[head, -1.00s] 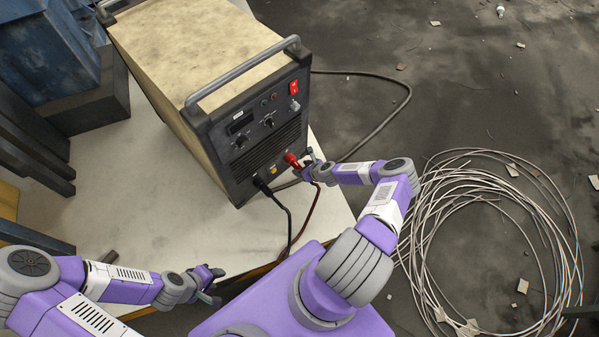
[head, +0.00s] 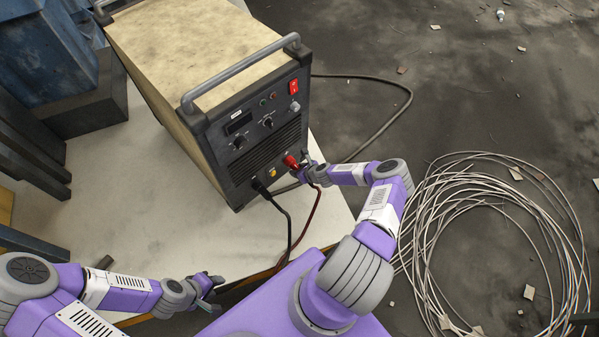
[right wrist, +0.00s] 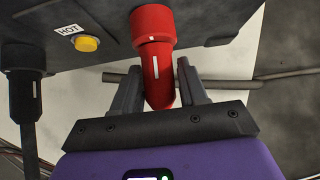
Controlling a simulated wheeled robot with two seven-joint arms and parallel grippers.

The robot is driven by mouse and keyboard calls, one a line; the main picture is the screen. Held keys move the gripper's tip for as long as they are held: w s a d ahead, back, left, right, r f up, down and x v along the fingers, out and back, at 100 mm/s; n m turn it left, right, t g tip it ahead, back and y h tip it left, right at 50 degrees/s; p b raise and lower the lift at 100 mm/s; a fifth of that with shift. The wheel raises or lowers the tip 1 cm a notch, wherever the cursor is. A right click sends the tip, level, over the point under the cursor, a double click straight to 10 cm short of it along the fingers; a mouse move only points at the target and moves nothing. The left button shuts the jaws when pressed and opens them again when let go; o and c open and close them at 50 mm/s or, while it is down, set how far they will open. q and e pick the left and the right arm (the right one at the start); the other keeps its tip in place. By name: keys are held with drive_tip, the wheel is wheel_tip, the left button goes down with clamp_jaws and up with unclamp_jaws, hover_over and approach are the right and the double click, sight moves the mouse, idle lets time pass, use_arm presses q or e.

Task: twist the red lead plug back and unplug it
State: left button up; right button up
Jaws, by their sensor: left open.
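The red lead plug (right wrist: 155,60) sits at the socket on the front panel of the welding machine (head: 255,125). The plug also shows in the head view (head: 291,162). A white line marks its body, close to a white mark on its collar. My right gripper (right wrist: 160,88) has one finger on each side of the plug's lower body, and both appear to touch it. In the head view my right gripper (head: 308,168) partly hides the plug. The red lead (head: 311,215) hangs down from there. My left gripper (head: 210,285) is open and empty, low on the left.
A black plug (head: 260,187) with its black cable is left of the red one. A yellow button labelled HOT (right wrist: 87,43) is between them. The machine stands on a pale table (head: 160,215). A coil of wire (head: 420,240) lies on the floor at right.

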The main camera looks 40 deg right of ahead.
drive_tip(key=c, duration=0.7)
drive_tip(key=shift+s+d+p, duration=0.15)
drive_tip(key=shift+s+p, duration=0.15)
drive_tip(key=shift+s, duration=1)
drive_tip(key=shift+s+d+p, duration=0.1)
drive_tip(key=shift+s+p, duration=0.2)
drive_tip(key=shift+s, duration=1)
